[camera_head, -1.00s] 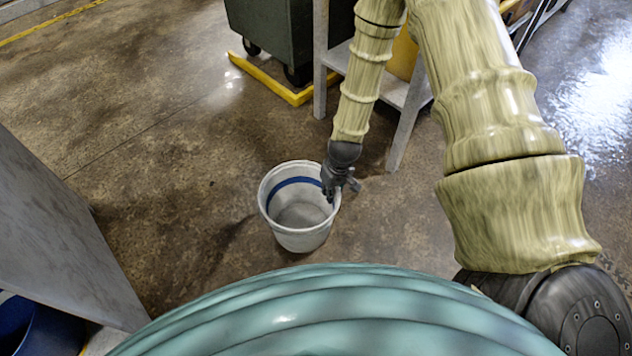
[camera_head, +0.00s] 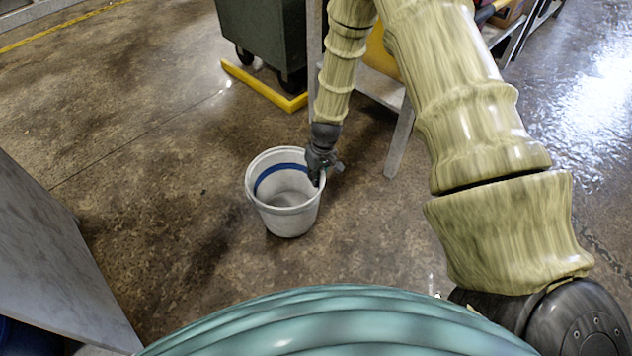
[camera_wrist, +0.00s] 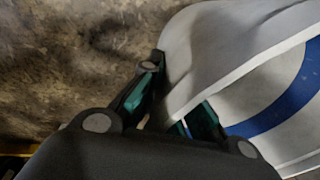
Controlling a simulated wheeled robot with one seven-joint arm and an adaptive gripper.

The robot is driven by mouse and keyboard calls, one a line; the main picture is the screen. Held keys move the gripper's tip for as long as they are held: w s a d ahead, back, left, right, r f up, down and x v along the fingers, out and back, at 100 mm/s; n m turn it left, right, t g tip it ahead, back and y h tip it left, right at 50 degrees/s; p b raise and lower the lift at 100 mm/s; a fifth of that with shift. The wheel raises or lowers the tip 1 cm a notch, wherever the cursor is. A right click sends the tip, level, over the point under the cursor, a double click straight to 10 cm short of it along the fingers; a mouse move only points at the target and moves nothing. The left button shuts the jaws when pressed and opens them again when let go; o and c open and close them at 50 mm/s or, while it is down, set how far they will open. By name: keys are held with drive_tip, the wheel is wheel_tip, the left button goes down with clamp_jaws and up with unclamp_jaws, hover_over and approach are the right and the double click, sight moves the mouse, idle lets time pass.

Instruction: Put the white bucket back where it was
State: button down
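The white bucket (camera_head: 290,222) has a blue band inside and is near the middle of the head view, upright or nearly so, with its open top facing up. It looks empty. My gripper (camera_head: 321,178) is at the right side of its rim. In the wrist view, the bucket (camera_wrist: 222,50) fills the right side. The fingers of my gripper (camera_wrist: 178,105) lie on either side of the bucket's wall and are shut on it. I cannot tell whether the bucket's base touches the floor.
A dark green wheeled bin (camera_head: 262,40) and a yellow floor frame (camera_head: 262,86) are at the back. A grey-legged table (camera_head: 400,138) stands right of the bucket. A grey panel (camera_head: 55,260) is at the left. The floor (camera_head: 150,150) left of the bucket is clear.

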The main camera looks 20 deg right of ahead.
drive_tip(key=shift+f+b, duration=0.3)
drive_tip(key=shift+f, duration=0.5)
drive_tip(key=c, duration=1.6)
unclamp_jaws()
drive_tip(key=shift+f, duration=0.1)
drive_tip(key=shift+c, duration=0.2)
wheel_tip(320, 180, up, 12)
drive_tip(key=s+d+p, duration=0.1)
drive_tip(key=p, duration=0.5)
drive_tip(key=shift+d+p, duration=0.15)
drive_tip(key=shift+p, duration=0.2)
